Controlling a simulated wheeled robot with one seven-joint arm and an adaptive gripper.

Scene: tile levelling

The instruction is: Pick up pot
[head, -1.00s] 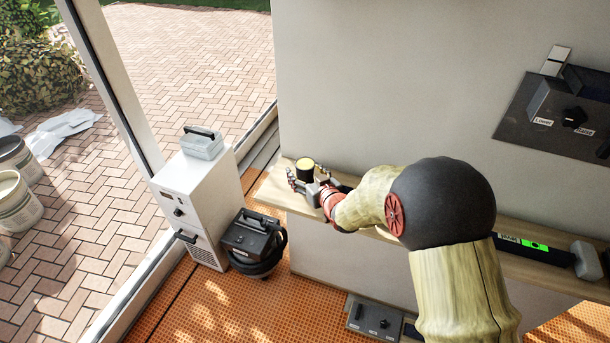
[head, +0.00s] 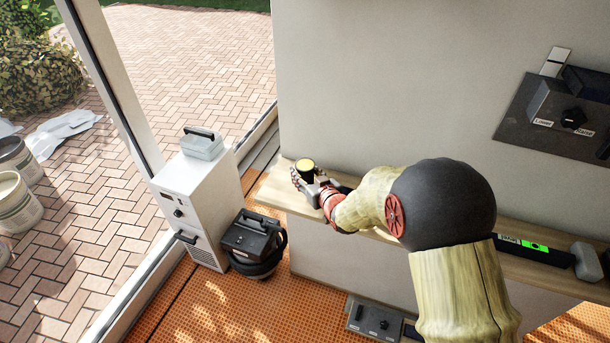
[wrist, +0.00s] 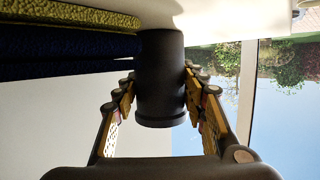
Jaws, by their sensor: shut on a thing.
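The pot (head: 305,165) is a small dark cylinder with a yellow top, at the left end of the wooden shelf in the head view. In the wrist view the dark pot (wrist: 160,80) stands between the two fingers. My gripper (head: 304,178) reaches it from the right and is shut on it. In the wrist view the fingers of my gripper (wrist: 161,95) lie along both sides of the pot. I cannot tell whether the pot's base touches the shelf.
The wooden shelf (head: 283,197) runs along the grey wall (head: 390,90). A green-lit level (head: 535,246) and a grey block (head: 586,262) lie at its right. A white cabinet (head: 190,205) with a case (head: 202,143) and a black vacuum (head: 255,240) stand at the left.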

